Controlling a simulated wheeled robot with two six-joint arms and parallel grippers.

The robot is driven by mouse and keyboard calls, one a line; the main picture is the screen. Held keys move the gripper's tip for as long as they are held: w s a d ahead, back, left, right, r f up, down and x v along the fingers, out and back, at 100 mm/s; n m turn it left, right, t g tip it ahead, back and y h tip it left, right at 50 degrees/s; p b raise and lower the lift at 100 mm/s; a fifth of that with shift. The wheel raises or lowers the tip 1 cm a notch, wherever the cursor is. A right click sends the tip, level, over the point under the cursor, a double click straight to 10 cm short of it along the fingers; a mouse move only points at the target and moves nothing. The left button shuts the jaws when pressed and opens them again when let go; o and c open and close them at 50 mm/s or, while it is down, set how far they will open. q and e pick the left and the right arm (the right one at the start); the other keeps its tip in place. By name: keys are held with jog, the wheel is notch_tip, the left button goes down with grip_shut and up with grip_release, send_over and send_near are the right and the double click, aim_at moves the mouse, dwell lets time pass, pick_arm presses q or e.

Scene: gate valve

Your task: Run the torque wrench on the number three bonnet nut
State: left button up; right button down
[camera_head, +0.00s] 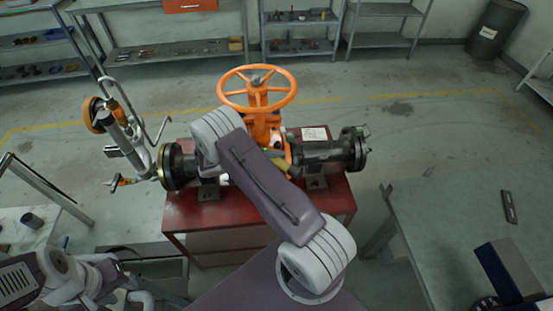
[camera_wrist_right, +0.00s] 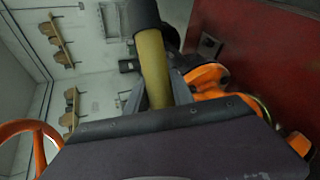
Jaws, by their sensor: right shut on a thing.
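The gate valve stands on a red table (camera_head: 185,222), with an orange handwheel (camera_head: 258,88) on top and an orange body (camera_head: 265,128). My right arm reaches across the valve in the head view and covers much of its bonnet. My right gripper (camera_wrist_right: 158,92) is shut on a yellow bar with a black end, which looks like the torque wrench handle (camera_wrist_right: 153,55). A little yellow also shows beside the arm in the head view (camera_head: 281,165). The wrench's working end and the number three nut cannot be made out. My left arm is low at the left; its fingers are unclear.
Dark flanged pipe (camera_head: 325,152) extends right of the valve. A grey-green bench (camera_head: 455,215) is at the right. Shelves (camera_head: 175,50) line the back wall, with clear floor before them.

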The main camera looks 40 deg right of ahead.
jog(key=shift+f+b, duration=0.3)
jog(key=shift+b, duration=0.4)
dwell(1.1)
jog(key=shift+r+b, duration=0.2)
jog(key=shift+b, duration=0.2)
dwell(0.7)
jog(key=shift+r, duration=0.2)
jog(key=shift+r+p, duration=1.35)
jog(key=shift+r, duration=0.65)
jog(key=shift+a+f, duration=0.1)
